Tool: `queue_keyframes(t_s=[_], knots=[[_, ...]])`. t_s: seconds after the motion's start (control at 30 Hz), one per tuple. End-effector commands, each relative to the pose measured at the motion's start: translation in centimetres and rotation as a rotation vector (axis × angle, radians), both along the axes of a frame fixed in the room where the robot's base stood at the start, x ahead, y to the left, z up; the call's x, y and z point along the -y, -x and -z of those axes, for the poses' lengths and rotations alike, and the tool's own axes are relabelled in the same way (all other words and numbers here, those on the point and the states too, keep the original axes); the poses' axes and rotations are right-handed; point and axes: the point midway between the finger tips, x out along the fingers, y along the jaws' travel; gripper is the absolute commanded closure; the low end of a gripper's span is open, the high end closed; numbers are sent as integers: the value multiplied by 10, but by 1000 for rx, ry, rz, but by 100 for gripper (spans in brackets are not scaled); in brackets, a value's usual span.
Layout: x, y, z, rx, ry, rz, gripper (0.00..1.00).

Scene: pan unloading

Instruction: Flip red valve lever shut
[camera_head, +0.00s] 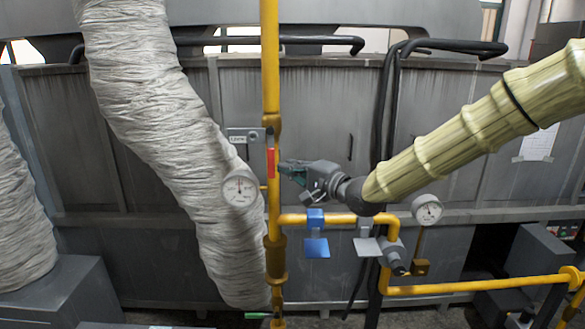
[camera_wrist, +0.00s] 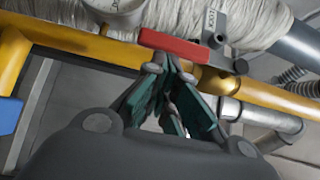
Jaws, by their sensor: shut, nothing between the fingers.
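The red valve lever (camera_head: 271,162) is on the upright yellow pipe (camera_head: 270,80) and lies in line with it. In the wrist view the red lever (camera_wrist: 188,47) runs along the yellow pipe (camera_wrist: 262,92). My gripper (camera_head: 283,168) comes in from the right, with its green-padded fingertips just right of the lever. In the wrist view my gripper (camera_wrist: 168,66) is shut and empty, its tips close to the lever's edge. I cannot tell whether they touch it. The fingertips hide part of the pipe behind them.
A gauge (camera_head: 240,188) sits left of the pipe and another gauge (camera_head: 428,209) to the right. A blue lever (camera_head: 316,248) and a grey plate (camera_head: 367,246) hang on the lower pipe. A wrapped duct (camera_head: 165,120) stands close on the left.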

Motion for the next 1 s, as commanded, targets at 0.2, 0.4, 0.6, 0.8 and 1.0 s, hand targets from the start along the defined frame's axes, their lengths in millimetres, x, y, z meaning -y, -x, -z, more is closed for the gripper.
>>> queue_keyframes(t_s=[0.2,0.4,0.6,0.8,1.0], knots=[[0,0,2,-1,-8,0,100],[-4,0,4,-2,-52,1,100],[-7,0,4,-1,-77,0,100],[-10,0,7,0,-113,0,100],[-18,-1,13,-1,-191,1,100]])
